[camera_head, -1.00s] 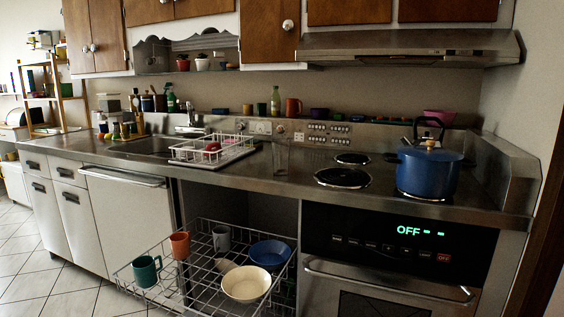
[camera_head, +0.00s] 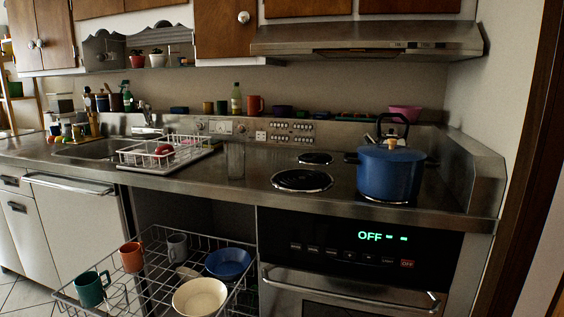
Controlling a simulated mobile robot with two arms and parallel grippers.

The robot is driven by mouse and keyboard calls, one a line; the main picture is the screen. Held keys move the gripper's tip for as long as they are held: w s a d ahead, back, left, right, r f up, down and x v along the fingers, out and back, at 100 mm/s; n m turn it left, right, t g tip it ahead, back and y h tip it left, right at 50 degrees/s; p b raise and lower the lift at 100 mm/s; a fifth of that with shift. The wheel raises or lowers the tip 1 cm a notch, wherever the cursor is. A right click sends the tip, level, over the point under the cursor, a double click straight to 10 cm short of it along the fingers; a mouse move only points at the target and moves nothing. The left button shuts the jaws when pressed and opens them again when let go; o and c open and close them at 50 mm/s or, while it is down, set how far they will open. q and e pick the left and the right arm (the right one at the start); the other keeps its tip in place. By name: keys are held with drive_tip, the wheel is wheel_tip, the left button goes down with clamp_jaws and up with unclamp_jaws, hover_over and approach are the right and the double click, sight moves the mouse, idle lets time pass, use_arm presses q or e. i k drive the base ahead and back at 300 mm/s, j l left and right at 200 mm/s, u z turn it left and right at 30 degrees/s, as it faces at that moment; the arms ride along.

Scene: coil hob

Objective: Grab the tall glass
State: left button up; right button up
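The tall glass (camera_head: 235,161) is clear and hard to see. It stands upright on the steel counter (camera_head: 222,184), between the white dish rack and the coil hob. Neither of my grippers is in the picture, so I cannot tell how they stand relative to the glass.
The white dish rack (camera_head: 139,157) holds a red item (camera_head: 164,151). A blue pot (camera_head: 391,175) stands on the hob, right of a bare coil (camera_head: 302,180). Below the counter, a pulled-out wire rack (camera_head: 152,262) with mugs and bowls juts forward. The counter around the glass is clear.

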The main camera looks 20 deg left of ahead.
sight(234, 149)
drive_tip(key=i+l+z, duration=0.1)
drive_tip(key=i, duration=0.45)
drive_tip(key=i+u, duration=0.2)
drive_tip(key=u, duration=0.2)
drive_tip(key=i+l+u, duration=0.15)
drive_tip(key=u, duration=0.2)
drive_tip(key=i, duration=0.05)
